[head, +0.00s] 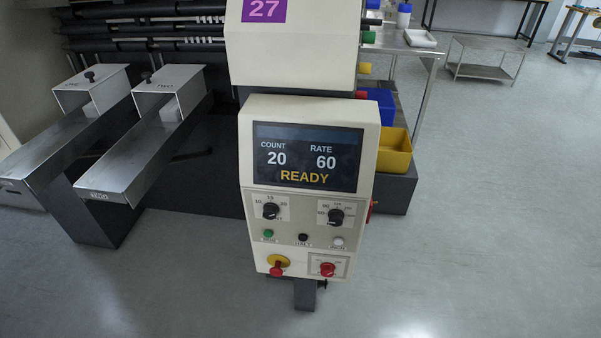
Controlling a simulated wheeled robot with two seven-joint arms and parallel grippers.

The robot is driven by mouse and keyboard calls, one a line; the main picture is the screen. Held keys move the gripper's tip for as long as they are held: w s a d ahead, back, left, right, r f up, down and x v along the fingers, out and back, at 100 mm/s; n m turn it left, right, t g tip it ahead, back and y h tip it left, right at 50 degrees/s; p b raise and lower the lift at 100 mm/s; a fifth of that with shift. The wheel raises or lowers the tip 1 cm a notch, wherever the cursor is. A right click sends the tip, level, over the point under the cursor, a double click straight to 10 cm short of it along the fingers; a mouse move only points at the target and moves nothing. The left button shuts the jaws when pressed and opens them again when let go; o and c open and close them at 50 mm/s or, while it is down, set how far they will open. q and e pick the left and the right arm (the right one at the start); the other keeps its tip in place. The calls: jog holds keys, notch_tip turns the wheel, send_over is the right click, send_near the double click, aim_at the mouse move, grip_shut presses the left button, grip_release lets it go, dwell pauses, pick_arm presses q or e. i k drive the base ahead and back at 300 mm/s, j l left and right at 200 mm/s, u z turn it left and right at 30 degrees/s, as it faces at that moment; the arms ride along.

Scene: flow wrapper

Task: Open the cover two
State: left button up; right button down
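Two grey metal covers with black knobs sit over the upper ends of two sloping metal channels at the left in the head view. The left cover (88,97) and the right cover (165,86) look alike and appear to be down over their channels. The small lettering on them is too small to read, so I cannot tell which is cover two. Neither of my grippers shows in this view.
A control panel (309,190) stands in the centre, its screen (307,157) reading count 20, rate 60, READY. The left channel (45,157) and right channel (125,170) jut forward. Yellow (394,152) and blue bins (378,106) are behind right.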

aim_at(187, 81)
jog(key=i+j, duration=0.15)
jog(key=j, duration=0.2)
jog(key=i+j, duration=0.15)
jog(key=j, duration=0.25)
jog(key=i+j, duration=0.15)
jog(key=j, duration=0.2)
jog(key=i+j+u, duration=0.1)
jog(key=j, duration=0.3)
jog(key=i+j, duration=0.2)
jog(key=j, duration=0.15)
jog(key=i+j, duration=0.15)
jog(key=j, duration=0.2)
jog(key=i+j, duration=0.15)
jog(key=j, duration=0.2)
jog(key=u, duration=0.05)
